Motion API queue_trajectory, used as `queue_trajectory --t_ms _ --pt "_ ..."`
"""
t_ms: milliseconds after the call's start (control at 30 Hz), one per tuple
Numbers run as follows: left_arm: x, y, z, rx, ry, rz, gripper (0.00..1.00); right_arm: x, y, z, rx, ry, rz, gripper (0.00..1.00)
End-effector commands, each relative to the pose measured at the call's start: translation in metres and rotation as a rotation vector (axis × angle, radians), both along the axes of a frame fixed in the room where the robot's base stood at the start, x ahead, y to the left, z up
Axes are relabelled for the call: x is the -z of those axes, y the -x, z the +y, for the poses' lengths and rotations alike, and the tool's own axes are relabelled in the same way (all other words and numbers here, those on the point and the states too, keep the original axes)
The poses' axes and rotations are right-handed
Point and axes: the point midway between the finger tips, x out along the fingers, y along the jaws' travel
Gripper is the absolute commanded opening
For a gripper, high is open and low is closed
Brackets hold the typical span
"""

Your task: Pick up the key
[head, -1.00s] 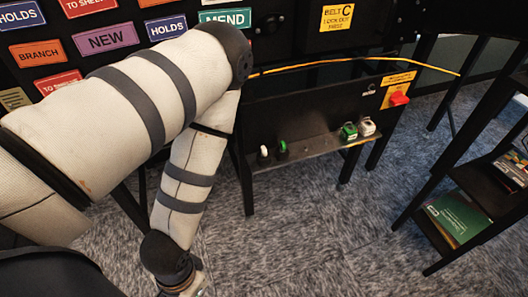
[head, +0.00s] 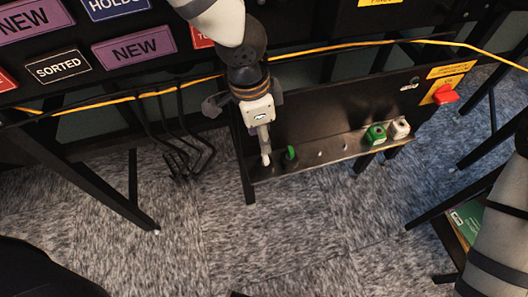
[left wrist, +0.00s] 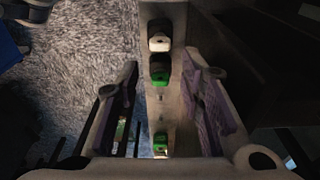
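A small white-tipped upright piece (head: 266,160) and a small green upright piece (head: 290,153), which look like keys, stand at the left end of a narrow metal ledge (head: 330,150). My left gripper (head: 247,106) is above that end, pointing down, its fingers spread. In the left wrist view the open fingers (left wrist: 160,88) straddle the ledge. A green piece with something pale below it (left wrist: 160,140) shows low between them. I cannot tell whether the gripper touches either piece. My right gripper is out of view; only my right arm shows at the right.
A green block (head: 375,135) and a white block (head: 400,128) sit at the ledge's right end. A red knob (head: 445,94) is beyond them. A yellow cable (head: 400,41) runs behind. Black hooks (head: 180,155) hang at left. The carpet in front is clear.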

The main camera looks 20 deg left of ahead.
Motion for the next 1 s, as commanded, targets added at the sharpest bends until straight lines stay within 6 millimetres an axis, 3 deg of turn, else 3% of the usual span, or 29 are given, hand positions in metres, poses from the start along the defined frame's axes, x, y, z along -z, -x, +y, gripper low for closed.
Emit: queue_trajectory --t_ms 33,233,400,500,767,900,1000 --pt "0.014 0.001 0.000 0.002 -0.002 0.007 0.35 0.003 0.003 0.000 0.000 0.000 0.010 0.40" --pt "0.038 0.000 -0.002 -0.001 0.000 0.004 0.35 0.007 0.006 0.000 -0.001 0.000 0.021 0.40" --pt "0.076 -0.001 -0.006 0.002 0.000 0.007 0.35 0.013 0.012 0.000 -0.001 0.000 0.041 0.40" --pt "0.089 -0.003 -0.007 0.000 0.001 0.003 0.35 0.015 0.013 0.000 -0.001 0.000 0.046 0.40" --pt "0.090 -0.005 -0.008 -0.001 0.001 -0.002 0.35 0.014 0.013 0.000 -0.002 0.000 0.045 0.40" --pt "0.090 -0.005 -0.008 -0.001 0.002 -0.001 0.05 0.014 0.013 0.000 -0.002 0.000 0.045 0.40" --pt "0.090 -0.005 -0.008 -0.001 0.002 -0.001 0.05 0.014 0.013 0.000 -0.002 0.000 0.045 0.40"
